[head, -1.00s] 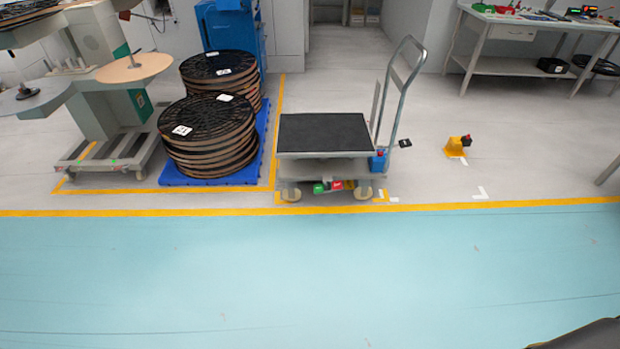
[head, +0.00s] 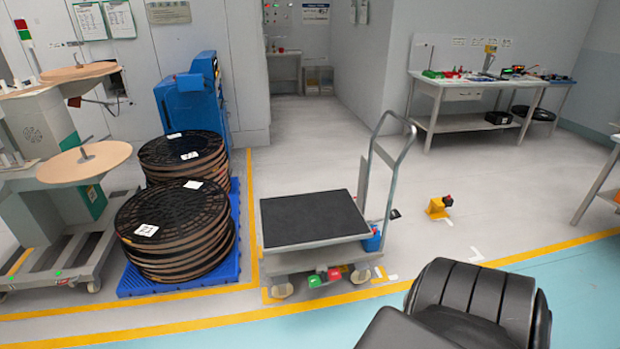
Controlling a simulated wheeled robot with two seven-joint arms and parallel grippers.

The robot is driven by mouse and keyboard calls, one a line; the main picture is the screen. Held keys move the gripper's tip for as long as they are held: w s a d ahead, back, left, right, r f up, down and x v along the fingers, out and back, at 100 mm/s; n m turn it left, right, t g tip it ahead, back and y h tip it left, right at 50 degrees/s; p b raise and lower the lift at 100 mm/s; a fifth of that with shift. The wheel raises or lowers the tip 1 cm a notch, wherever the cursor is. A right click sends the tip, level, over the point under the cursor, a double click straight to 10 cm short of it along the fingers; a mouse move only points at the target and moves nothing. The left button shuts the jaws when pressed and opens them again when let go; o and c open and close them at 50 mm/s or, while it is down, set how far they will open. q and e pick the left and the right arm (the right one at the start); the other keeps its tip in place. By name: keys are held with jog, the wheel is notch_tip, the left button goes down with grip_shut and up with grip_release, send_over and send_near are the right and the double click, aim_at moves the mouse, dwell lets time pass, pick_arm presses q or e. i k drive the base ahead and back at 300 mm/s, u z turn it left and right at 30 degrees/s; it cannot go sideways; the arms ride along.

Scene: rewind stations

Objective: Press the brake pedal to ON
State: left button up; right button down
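A lift cart (head: 313,222) with a black top and a tall grey push handle (head: 392,180) stands on the grey floor. Low on its near side are a green pedal (head: 314,280) and a red pedal (head: 334,274), side by side, with a small yellow part beside the red one. Any lettering on them is too small to read. A blue unit (head: 373,240) sits at the cart's right corner. A black padded part of my own arm fills the bottom right. Neither gripper's fingers are in view.
Reels are stacked on a blue pallet (head: 190,289) left of the cart, beside a machine with round discs (head: 84,162). A yellow block (head: 438,207) with a dark top stands on the floor right of the cart. A workbench (head: 470,88) is behind. Floor in front is clear.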

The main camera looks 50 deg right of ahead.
aim_at(316, 280)
jog(key=z, duration=0.25)
jog(key=i, duration=0.9)
jog(key=z, duration=0.7)
jog(key=i, duration=0.35)
jog(key=z, duration=0.3)
